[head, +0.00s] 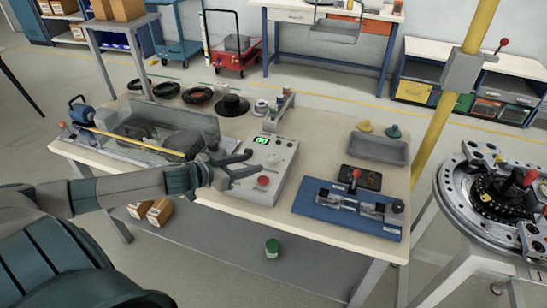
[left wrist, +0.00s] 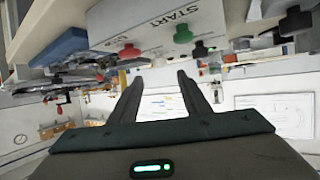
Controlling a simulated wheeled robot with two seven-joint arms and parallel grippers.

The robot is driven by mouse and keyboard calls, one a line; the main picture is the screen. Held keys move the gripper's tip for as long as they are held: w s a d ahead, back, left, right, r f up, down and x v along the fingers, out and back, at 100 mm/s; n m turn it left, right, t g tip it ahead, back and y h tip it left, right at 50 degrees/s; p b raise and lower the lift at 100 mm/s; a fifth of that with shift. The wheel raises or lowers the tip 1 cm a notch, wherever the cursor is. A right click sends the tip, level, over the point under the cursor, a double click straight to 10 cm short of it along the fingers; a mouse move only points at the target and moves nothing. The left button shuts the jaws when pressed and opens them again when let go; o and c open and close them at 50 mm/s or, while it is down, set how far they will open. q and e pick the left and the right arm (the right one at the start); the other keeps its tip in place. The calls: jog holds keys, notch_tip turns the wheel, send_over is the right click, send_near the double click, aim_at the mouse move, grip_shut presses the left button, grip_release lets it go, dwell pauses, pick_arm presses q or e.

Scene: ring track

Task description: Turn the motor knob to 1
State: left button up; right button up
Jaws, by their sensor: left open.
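The grey control box (head: 283,178) sits on the workbench with a lit green display (head: 262,140), a red button (head: 263,181) and small knobs on its top. A grey knob (head: 273,159) is near its middle; its setting is too small to read. My left gripper (head: 252,162) is open and empty over the left side of the box, fingers pointing toward the knob. In the left wrist view the box (left wrist: 125,22) shows START lettering, a green button (left wrist: 183,34), a red button (left wrist: 129,52) and a dark knob (left wrist: 200,50) beyond the open fingers (left wrist: 158,80). My right gripper is not in view.
A blue fixture plate (head: 345,213) and grey bin (head: 378,150) are on the right. A yellow post (head: 435,125) stands beyond the bench's right edge.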

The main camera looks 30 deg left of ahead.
aim_at(271, 158)
pick_arm(q)
jog(key=p+x, duration=0.2)
jog(key=x, duration=0.8)
jog(key=shift+w+r+p, duration=0.1)
jog(key=shift+w+p, duration=0.05)
jog(key=shift+p, duration=0.25)
jog(key=shift+x, duration=0.9)
jog(key=c, duration=1)
